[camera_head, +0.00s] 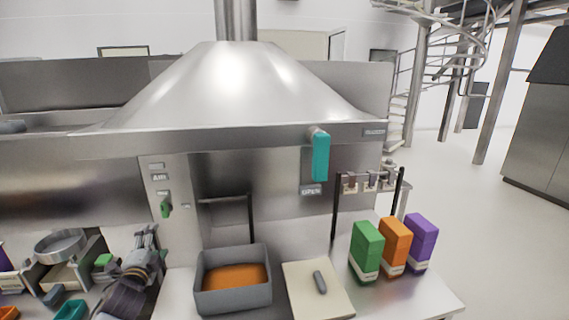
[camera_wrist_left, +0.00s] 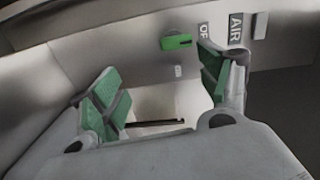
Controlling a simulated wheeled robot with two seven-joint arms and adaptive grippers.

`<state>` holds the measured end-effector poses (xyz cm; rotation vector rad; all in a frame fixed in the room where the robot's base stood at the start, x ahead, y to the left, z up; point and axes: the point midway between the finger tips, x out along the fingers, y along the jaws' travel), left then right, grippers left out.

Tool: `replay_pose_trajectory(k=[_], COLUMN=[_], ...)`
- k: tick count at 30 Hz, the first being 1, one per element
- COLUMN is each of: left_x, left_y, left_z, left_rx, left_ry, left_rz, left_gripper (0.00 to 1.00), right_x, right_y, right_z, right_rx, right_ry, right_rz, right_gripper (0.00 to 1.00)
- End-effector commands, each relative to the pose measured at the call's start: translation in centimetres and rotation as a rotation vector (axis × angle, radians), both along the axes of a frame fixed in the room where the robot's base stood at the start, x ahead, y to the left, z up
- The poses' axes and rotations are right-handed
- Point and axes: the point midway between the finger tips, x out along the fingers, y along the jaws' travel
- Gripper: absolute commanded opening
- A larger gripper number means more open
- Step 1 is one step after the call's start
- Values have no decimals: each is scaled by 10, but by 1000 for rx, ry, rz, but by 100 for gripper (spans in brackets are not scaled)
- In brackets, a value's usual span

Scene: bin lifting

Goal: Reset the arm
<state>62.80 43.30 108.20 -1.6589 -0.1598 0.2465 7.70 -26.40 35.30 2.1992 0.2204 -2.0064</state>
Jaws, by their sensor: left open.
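My left gripper (camera_head: 148,240) shows at the lower left in the head view, in front of the metal machine's control panel. In the left wrist view the left gripper (camera_wrist_left: 157,85) has its green-padded fingers wide apart with nothing between them. A green knob (camera_head: 166,209) sits on the panel just above and right of the gripper. The knob also shows in the left wrist view (camera_wrist_left: 176,41), beyond the fingers and apart from them. My right gripper is not in view.
A grey bin (camera_head: 233,296) with orange contents stands on the counter right of my left arm. A cutting board (camera_head: 303,291) with a dark object lies beside it. Green (camera_head: 366,250), orange (camera_head: 395,246) and purple (camera_head: 421,241) boxes stand further right. A teal handle (camera_head: 320,157) hangs from the hood.

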Motion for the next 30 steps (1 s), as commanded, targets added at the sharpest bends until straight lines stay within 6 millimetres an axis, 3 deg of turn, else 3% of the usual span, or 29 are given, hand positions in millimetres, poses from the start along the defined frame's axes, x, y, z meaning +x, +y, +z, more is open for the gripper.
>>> replay_pose_trajectory(k=[8, 18, 24, 30], left_x=[-45, -131, -190, -236], left_y=[-39, -103, -143, -171], left_z=[-70, -149, -180, -193], left_rx=[-308, -711, -917, -1047], left_ry=[167, 426, 584, 699], left_rz=[78, 248, 374, 478], left_gripper=[77, 77, 77, 77], right_x=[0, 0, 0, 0], right_y=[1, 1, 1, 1], right_z=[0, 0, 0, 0], right_rx=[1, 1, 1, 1], right_ry=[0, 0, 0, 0], right_rz=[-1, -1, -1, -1], right_gripper=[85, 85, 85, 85])
